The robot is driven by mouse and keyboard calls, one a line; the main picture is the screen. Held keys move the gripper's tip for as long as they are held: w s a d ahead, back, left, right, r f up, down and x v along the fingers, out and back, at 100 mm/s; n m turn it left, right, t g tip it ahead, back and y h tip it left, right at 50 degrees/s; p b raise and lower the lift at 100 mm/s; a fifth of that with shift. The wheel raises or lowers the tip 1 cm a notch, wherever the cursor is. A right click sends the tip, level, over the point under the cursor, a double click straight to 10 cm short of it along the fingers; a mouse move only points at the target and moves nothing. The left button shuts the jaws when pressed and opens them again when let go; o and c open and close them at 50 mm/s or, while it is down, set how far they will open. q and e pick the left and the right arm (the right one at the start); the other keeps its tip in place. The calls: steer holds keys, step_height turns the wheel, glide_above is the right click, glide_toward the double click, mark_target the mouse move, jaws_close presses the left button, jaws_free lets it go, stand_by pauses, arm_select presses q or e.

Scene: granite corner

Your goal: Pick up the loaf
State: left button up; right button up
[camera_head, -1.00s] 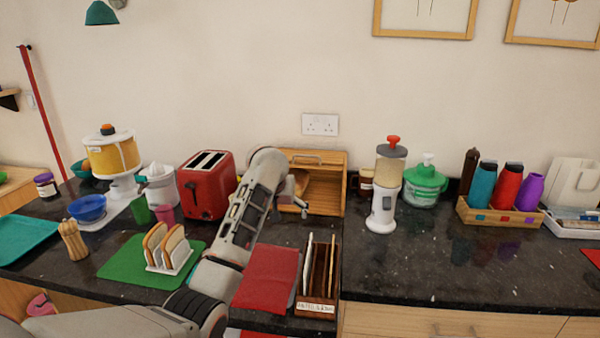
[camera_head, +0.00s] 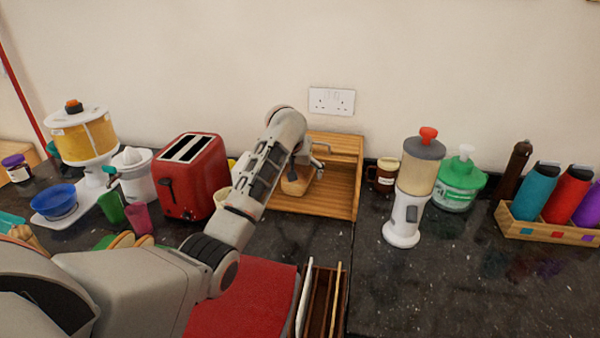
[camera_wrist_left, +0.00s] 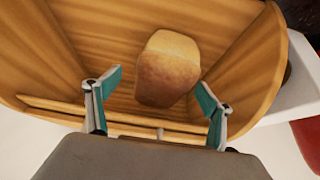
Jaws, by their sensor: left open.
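The loaf (camera_wrist_left: 167,70) is brown with a paler end and lies inside the wooden bread bin (camera_wrist_left: 95,40). In the head view the loaf (camera_head: 297,181) shows in part inside the open bread bin (camera_head: 345,188), partly covered by my arm. My left gripper (camera_wrist_left: 158,103) is open in the wrist view, its teal-padded fingers apart at the bin's front opening. The loaf lies ahead of and between the fingers, and nothing is held. In the head view the left gripper (camera_head: 312,165) is at the bin, mostly hidden behind its wrist. My right gripper is not in view.
A red toaster (camera_head: 195,177) stands left of the bin, close to my arm. A labelled jar (camera_head: 383,175) and a white blender (camera_head: 410,190) stand to its right. A slotted wooden rack (camera_head: 318,305) and a red mat (camera_head: 245,300) lie in front. The dark counter at right front is clear.

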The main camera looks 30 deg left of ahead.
arm_select(q)
steer(key=shift+w+a+x, duration=0.1)
steer(key=shift+a+x, duration=0.05)
steer(key=shift+x, duration=1.2)
steer(key=shift+w+a+x, duration=0.1)
steer(key=shift+a+x, duration=0.05)
steer(key=shift+x, duration=1.25)
steer(key=shift+r, duration=0.2)
steer(key=c, duration=1.4)
